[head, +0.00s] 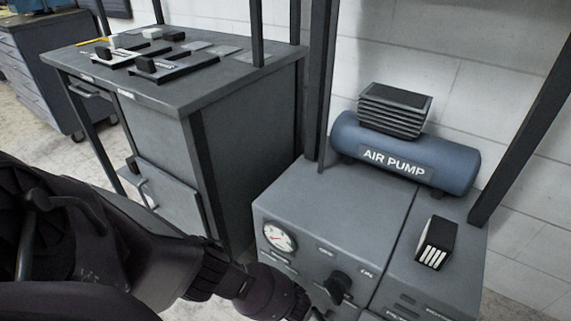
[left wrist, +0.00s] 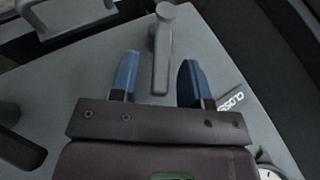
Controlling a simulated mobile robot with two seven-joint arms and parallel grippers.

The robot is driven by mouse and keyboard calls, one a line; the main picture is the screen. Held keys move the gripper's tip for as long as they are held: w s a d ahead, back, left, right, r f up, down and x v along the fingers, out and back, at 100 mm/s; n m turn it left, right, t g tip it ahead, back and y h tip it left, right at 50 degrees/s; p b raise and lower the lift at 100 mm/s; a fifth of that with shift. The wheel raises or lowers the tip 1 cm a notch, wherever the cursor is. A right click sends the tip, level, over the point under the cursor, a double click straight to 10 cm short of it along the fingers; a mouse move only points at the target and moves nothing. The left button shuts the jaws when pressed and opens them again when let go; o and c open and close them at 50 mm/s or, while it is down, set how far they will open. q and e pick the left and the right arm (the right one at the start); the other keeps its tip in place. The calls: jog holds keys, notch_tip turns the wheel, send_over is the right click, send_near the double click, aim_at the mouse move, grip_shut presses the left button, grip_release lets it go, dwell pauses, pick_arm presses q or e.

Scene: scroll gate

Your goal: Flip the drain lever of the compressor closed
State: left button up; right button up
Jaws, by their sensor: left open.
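In the left wrist view the drain lever (left wrist: 161,70) is a grey bar with a round knob at its upper end. It stands between the two blue-tipped fingers of my left gripper (left wrist: 158,62), which is open, with a gap on each side of the bar. A partly hidden label that seems to read CLOSED (left wrist: 231,103) lies right of the right finger. In the head view the compressor cabinet (head: 330,205) is grey, with a blue AIR PUMP tank (head: 455,165) on top. My left arm reaches its front from the left; the fingers and lever are not clearly seen there. My right gripper is out of view.
A round gauge (head: 279,237) and a black knob (head: 338,286) are on the cabinet front, close to my left wrist. A dark box (head: 436,242) sits on the cabinet's right part. A grey workbench (head: 205,85) with small parts stands at the left. Dark posts rise beside the cabinet.

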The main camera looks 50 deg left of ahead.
pick_arm(q)
jog(key=shift+w+a+f, duration=0.15)
jog(key=shift+a+f, duration=0.05)
jog(key=shift+a, duration=0.05)
grip_shut()
dwell(0.4)
